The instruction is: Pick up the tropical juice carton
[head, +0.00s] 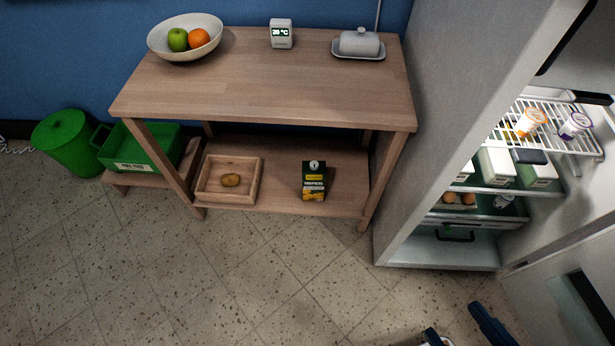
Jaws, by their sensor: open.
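The tropical juice carton (313,182) is dark with a yellow lower part and a pale round cap. It stands upright on the lower shelf (280,180) of a wooden table, right of a wooden tray. My gripper (453,319) shows only in part at the bottom edge, right of centre. Its two dark blue fingertips are apart, with only floor seen between them. It is well in front of the carton and to its right, not touching it. The rest of the gripper is cut off by the frame.
The tabletop (270,80) overhangs the lower shelf, with a front leg (385,180) right of the carton. An open fridge (400,160) stands at right, its door (560,270) reaching forward. The tiled floor (240,280) in front is clear.

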